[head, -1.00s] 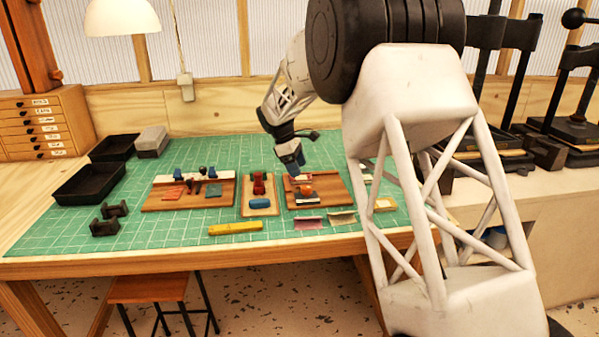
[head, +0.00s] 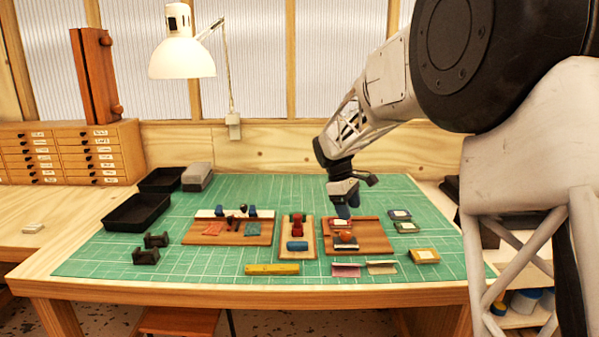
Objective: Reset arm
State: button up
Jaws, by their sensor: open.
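My gripper (head: 343,207) hangs at the end of my arm above the right wooden board (head: 372,236), pointing down. Its blue fingertips are small in the head view, and I see nothing held between them. On that board, below the gripper, lie a red block, an orange-brown knob (head: 347,237) and a dark and white strip. I cannot tell whether the fingertips touch anything. The middle board (head: 297,256) bears a red upright piece (head: 297,225) and a blue roll (head: 297,245). The left board (head: 222,239) bears several small tools.
A yellow bar (head: 272,269) lies at the mat's front, with pink (head: 346,270) and cream (head: 382,267) pieces to its right. Black trays (head: 137,212), dark stands (head: 146,256) and a grey block (head: 197,177) are at left. A lamp (head: 181,57) hangs behind. Bare green mat (head: 120,265) shows front left.

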jog(key=s+d+r+m+t+y, duration=0.1)
jog(key=s+r+m, duration=0.15)
jog(key=s, duration=0.95)
jog(key=s+d+r+m+t+y, duration=0.1)
jog(key=s+d+m, duration=0.15)
jog(key=s, duration=0.85)
jog(key=s+d+r+m+t, duration=0.1)
jog(key=s+r+m, duration=0.15)
jog(key=s, duration=0.95)
jog(key=s+f+m+y, duration=0.1)
jog(key=s+f+m, duration=0.3)
jog(key=s, duration=0.8)
jog(key=shift+s+a+f+t, duration=0.25)
jog(key=shift+s+f+t, duration=0.1)
jog(key=shift+f, duration=0.35)
